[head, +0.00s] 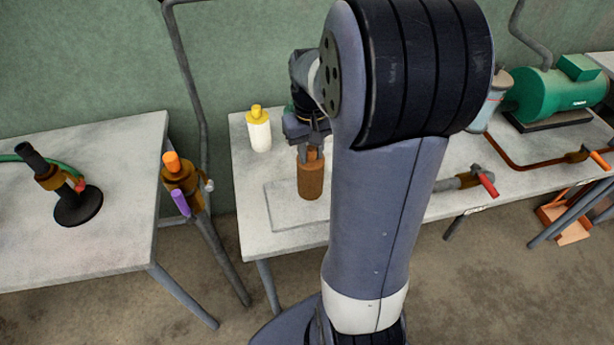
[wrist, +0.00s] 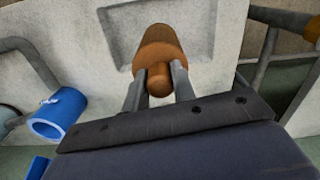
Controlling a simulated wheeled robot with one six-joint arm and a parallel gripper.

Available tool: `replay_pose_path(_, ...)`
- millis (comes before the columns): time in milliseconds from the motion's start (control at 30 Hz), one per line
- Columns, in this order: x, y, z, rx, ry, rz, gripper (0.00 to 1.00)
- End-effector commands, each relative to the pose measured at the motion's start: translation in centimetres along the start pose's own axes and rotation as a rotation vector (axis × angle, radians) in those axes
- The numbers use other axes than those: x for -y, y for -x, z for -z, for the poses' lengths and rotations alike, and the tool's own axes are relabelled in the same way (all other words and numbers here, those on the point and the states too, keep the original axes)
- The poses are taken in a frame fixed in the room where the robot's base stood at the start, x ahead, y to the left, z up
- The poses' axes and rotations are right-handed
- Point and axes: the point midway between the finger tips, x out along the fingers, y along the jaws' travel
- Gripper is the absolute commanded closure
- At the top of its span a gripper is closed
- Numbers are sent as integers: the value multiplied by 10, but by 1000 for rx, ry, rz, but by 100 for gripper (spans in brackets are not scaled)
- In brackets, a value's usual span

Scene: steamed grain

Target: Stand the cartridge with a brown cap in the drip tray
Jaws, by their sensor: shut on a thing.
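The cartridge with a brown cap is a brown cylinder (head: 311,181) with an orange-brown cap. My gripper (head: 311,153) is shut on its cap from above, and the cartridge hangs upright. In the wrist view both fingers (wrist: 158,76) flank the cap, and the body (wrist: 157,44) extends away beyond it. The drip tray (head: 283,215) is a shallow grey rectangle on the middle table, partly hidden by my arm. The cartridge appears over the tray's back part; the wrist view shows the tray recess (wrist: 198,30) behind it. I cannot tell whether its base touches the tray.
A white bottle with a yellow cap (head: 259,130) stands behind and left of the tray. A red-handled valve (head: 483,180) and a green motor (head: 555,92) are to the right. An orange-and-purple-capped fitting (head: 181,180) stands between the tables. A blue pipe piece (wrist: 60,113) shows in the wrist view.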

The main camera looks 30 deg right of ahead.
Motion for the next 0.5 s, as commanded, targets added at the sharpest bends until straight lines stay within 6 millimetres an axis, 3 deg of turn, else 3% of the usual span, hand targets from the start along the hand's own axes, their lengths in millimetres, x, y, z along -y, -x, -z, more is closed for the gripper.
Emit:
replay_pose_path(367,0,-46,0,2,0,0,100)
replay_pose_path(500,0,-53,0,-2,0,0,100)
